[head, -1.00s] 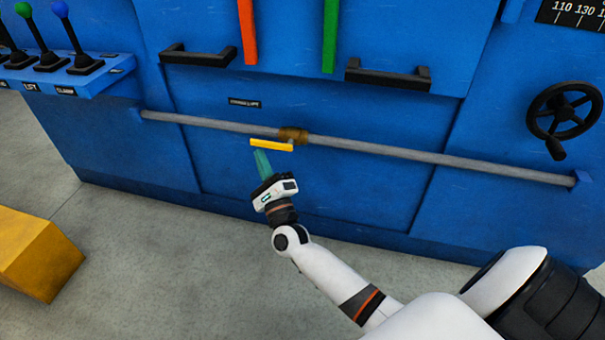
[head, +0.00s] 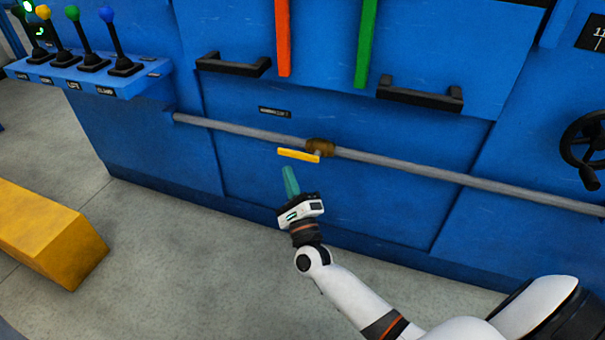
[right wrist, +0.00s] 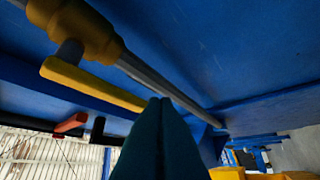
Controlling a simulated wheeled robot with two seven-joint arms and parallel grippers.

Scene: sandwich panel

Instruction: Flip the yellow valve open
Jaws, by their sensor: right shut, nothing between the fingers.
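The yellow valve handle (head: 298,155) sticks out to the left of a brass valve body (head: 320,147) on a grey pipe (head: 400,169) across the blue panel. The handle lies roughly along the pipe, a little in front of it. My right gripper (head: 290,181) is shut and empty, its teal fingers pointing up just below the handle, with a small gap in the head view. In the right wrist view the shut fingers (right wrist: 160,125) show near the free end of the handle (right wrist: 90,82), with the valve body (right wrist: 75,27) at upper left. My left gripper is not in view.
Black bar handles (head: 232,65) and (head: 420,96), a red bar (head: 283,38) and a green bar (head: 366,42) are above the pipe. A lever shelf (head: 90,78) is at left, a black handwheel (head: 585,145) at right. A yellow block (head: 45,232) stands on the otherwise clear floor.

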